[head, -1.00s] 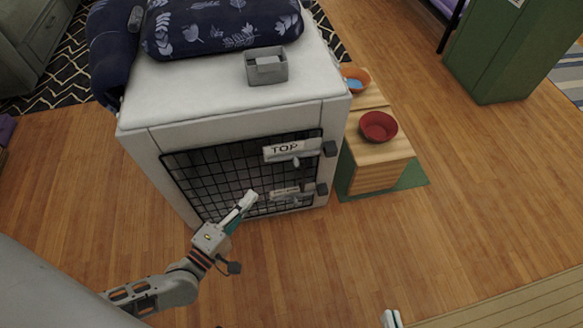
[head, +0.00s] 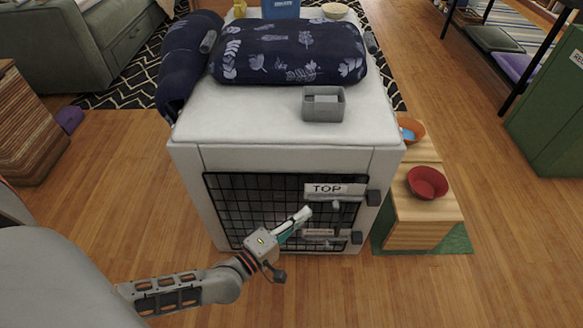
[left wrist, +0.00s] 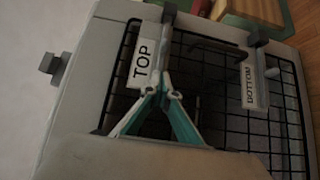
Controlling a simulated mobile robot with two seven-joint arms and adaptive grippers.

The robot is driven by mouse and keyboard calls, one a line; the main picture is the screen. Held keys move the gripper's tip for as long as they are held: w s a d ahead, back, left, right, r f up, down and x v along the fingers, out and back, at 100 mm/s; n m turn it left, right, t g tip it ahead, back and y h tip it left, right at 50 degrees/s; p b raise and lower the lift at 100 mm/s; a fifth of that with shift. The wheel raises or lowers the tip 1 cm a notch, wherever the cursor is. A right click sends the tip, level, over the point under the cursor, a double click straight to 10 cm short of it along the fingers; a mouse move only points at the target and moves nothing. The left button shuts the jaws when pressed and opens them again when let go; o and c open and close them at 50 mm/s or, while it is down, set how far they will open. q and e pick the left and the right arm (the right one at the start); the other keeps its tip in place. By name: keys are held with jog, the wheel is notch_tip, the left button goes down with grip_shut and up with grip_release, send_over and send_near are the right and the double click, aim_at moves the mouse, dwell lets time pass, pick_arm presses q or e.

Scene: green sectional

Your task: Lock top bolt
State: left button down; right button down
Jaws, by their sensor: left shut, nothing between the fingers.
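A white crate (head: 190,190) has a black wire mesh door. The white TOP label (head: 327,188) marks the top bolt (head: 336,207), whose grey handle hangs just below the label. A dark grey catch (head: 374,197) sits on the frame to its right. My left gripper (head: 306,212) is shut and empty, in front of the mesh just left of the top bolt handle. In the left wrist view, its fingertips (left wrist: 168,88) meet beside the TOP label (left wrist: 143,62). I cannot tell whether the bolt reaches into the catch. My right gripper is out of view.
The bottom bolt (head: 326,238) and its catch (head: 356,237) are below. A grey box (head: 323,105) and a dark blue patterned cushion (head: 290,50) lie on the crate. A wooden stand with a red bowl (head: 427,182) is at right. The floor in front is clear.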

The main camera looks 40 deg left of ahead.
aim_at(332, 202)
pick_arm(q)
jog(key=w+d, duration=0.1)
jog(key=w, duration=0.1)
jog(key=w+d, duration=0.2)
jog(key=shift+d+f+b, duration=0.1)
jog(key=shift+d+b, duration=0.1)
jog(key=shift+b, duration=0.2)
jog(key=shift+d, duration=0.1)
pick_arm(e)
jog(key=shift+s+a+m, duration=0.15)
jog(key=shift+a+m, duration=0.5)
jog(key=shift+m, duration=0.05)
pick_arm(q)
jog(key=shift+w+d, duration=0.7)
jog(key=shift+d, duration=0.3)
jog(key=shift+w+d, duration=0.65)
jog(key=shift+d, duration=0.35)
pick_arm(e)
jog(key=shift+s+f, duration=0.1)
